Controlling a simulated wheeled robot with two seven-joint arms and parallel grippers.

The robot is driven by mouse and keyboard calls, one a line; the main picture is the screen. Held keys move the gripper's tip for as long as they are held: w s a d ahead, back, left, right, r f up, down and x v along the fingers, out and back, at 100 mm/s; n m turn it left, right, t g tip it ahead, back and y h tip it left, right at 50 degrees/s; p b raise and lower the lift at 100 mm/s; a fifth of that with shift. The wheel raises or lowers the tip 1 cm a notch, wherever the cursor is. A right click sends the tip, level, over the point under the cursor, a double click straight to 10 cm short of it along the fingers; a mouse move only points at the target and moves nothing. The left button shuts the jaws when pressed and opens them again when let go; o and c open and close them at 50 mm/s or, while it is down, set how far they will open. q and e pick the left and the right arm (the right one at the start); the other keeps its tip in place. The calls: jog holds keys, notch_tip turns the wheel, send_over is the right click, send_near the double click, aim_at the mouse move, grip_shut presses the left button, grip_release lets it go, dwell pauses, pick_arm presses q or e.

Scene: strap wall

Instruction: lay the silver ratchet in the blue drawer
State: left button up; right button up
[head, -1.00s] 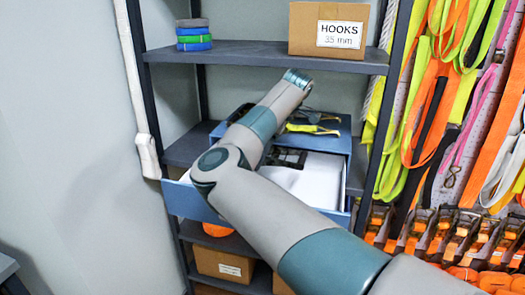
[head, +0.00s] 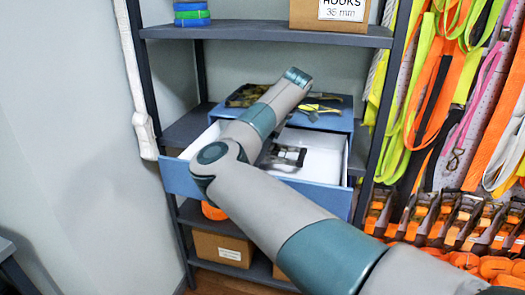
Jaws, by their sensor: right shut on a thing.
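The blue drawer (head: 330,198) is pulled out of a blue cabinet on the shelf rack. Its white inside shows on both sides of my right arm. My right gripper (head: 270,152) is over the drawer, mostly hidden behind my own forearm and wrist. It is shut on the silver ratchet (head: 290,155), a small silver and dark piece that shows just right of the wrist, over the white inside. I cannot tell whether the ratchet touches the drawer floor. My left gripper is not in view.
A yellow-green strap piece (head: 318,109) and a dark olive strap (head: 244,96) lie on the cabinet top. A shelf (head: 260,34) above holds a HOOKS box (head: 335,14) and strap rolls (head: 191,14). Hanging straps (head: 425,85) fill the right wall.

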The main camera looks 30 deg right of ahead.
jog(key=shift+f, duration=0.1)
dwell(0.3)
jog(key=o, duration=1.8)
jog(key=shift+f, duration=0.1)
